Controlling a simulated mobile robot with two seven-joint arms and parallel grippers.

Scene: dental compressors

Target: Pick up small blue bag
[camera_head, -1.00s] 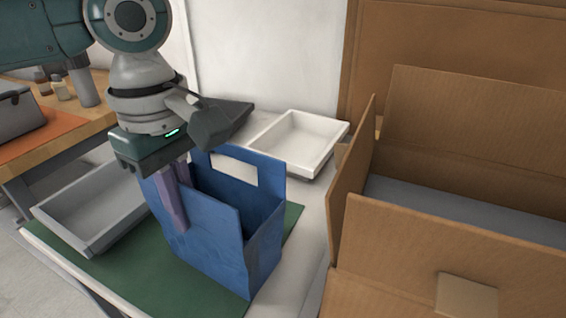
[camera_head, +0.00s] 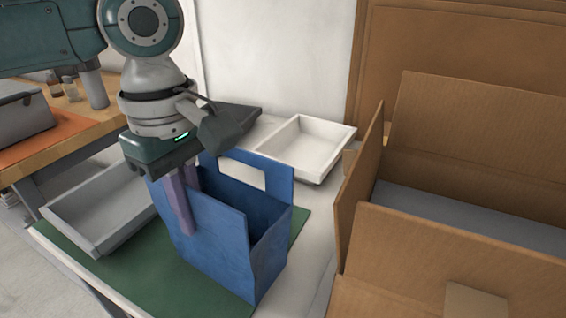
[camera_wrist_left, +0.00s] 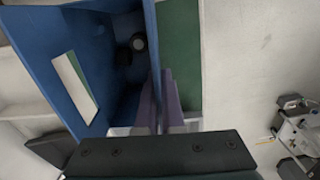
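The small blue bag (camera_head: 225,240) stands upright and open-topped on a green mat (camera_head: 140,272). Its raised far side has a handle cut-out. My left gripper (camera_head: 183,205) comes down from above over the bag's near left wall, with one purple finger outside the wall and the other inside. In the left wrist view, the purple fingers (camera_wrist_left: 159,98) lie close against both faces of the bag's wall (camera_wrist_left: 151,45), shut on it. Dark round items (camera_wrist_left: 134,46) show inside the bag there. My right gripper is in neither view.
A grey tray (camera_head: 75,222) lies left of the bag, and a white tray (camera_head: 335,152) lies behind it to the right. A large open cardboard box (camera_head: 440,255) stands at right. A wooden table (camera_head: 28,172) is at far left.

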